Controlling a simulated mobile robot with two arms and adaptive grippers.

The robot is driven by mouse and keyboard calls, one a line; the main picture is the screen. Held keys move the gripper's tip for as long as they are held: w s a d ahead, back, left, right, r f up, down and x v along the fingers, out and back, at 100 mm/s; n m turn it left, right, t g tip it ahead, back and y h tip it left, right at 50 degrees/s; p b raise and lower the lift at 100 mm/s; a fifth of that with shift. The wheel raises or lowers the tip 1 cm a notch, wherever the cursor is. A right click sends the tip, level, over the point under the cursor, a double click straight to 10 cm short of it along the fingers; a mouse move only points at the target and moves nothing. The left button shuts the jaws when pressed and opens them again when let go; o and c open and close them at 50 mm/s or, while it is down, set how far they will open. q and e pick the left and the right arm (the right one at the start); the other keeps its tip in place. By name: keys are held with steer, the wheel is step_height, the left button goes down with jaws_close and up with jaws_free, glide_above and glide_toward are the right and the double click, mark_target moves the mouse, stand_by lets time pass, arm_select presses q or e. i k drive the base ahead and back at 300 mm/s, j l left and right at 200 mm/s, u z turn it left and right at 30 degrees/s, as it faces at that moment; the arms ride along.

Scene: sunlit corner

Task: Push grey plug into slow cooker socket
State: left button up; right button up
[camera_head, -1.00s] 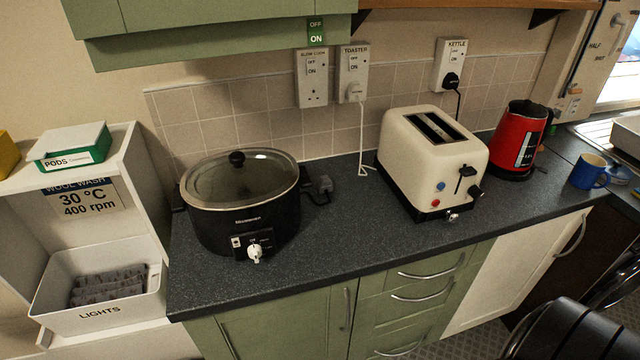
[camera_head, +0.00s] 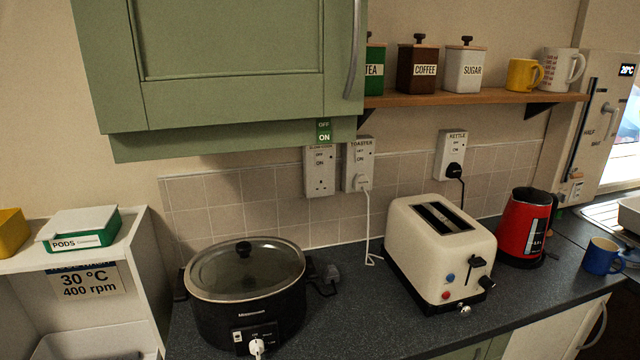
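The slow cooker has a glass lid with a black knob and a white dial in front. The slow cooker socket (camera_head: 320,172) is the leftmost white wall socket, above and behind the cooker. Its lower holes are empty and its label is partly under the cabinet edge. Neither of my grippers shows in the head view.
The toaster socket (camera_head: 358,165) holds a white plug whose cord hangs to the worktop. The kettle socket (camera_head: 451,156) holds a black plug. A cream toaster (camera_head: 438,252) and red kettle (camera_head: 523,228) stand to the right. A green cabinet (camera_head: 232,75) overhangs the sockets.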

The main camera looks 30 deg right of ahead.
mark_target(331, 275)
steer(key=i+z, duration=0.1)
steer(key=z, duration=1)
